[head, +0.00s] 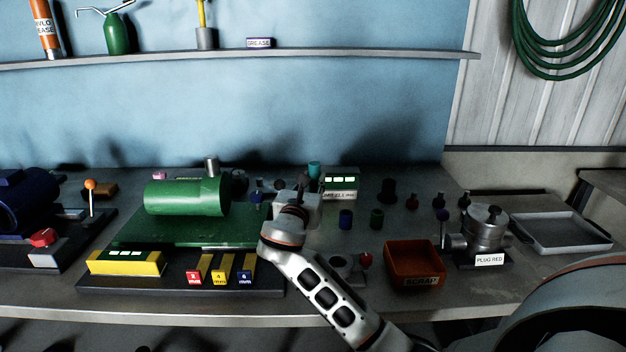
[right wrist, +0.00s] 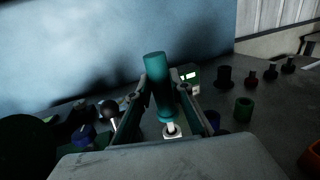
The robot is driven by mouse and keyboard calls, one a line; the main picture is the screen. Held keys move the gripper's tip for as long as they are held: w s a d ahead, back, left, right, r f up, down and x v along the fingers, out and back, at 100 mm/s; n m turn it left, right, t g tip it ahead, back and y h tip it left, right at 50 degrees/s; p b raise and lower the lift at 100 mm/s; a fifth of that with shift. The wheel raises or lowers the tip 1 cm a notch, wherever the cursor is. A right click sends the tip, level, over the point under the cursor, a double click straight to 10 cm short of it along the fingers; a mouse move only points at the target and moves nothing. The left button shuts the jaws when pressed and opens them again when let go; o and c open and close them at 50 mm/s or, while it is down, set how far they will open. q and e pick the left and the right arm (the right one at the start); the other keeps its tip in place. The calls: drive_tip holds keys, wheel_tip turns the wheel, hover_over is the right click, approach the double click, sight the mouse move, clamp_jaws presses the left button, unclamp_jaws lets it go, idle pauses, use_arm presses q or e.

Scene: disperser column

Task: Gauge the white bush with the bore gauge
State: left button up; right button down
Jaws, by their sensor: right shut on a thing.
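My right gripper (head: 308,184) is at the back middle of the bench, partly hidden behind its own wrist. In the right wrist view its two fingers (right wrist: 168,105) are closed on a teal cylinder (right wrist: 155,78), which looks like the bore gauge's handle. It leans a little in that view, and its top also shows in the head view (head: 314,169). A pale metal stem (right wrist: 170,127) runs from its lower end to a small whitish piece. I cannot tell whether that piece is the white bush or part of the gauge. My left gripper is not in view.
A readout box with a lit green display (head: 341,183) stands just right of the gripper. Blue (head: 345,219) and green (head: 376,219) bushes, a red-brown scrap bin (head: 414,262) and a grey tray (head: 560,233) are to the right. A green cylinder assembly (head: 187,196) is left.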

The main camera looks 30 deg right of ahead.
sight(313, 168)
drive_tip(key=shift+f, duration=0.75)
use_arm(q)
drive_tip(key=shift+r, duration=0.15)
use_arm(e)
drive_tip(key=shift+r, duration=0.15)
idle(0.9)
drive_tip(key=shift+r+p, duration=1.45)
drive_tip(key=shift+p, duration=0.35)
drive_tip(key=shift+r, duration=0.15)
drive_tip(key=shift+r+p, duration=0.7)
drive_tip(key=shift+p, duration=0.45)
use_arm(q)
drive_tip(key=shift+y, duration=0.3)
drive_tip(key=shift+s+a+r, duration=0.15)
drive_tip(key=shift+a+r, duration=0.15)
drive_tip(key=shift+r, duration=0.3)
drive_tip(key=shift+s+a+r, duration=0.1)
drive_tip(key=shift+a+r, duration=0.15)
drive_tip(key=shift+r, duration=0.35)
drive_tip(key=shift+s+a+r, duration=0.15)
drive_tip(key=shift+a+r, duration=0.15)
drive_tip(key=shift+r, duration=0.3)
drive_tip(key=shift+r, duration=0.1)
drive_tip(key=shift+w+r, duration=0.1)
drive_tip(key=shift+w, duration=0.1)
use_arm(e)
drive_tip(key=shift+r, duration=0.1)
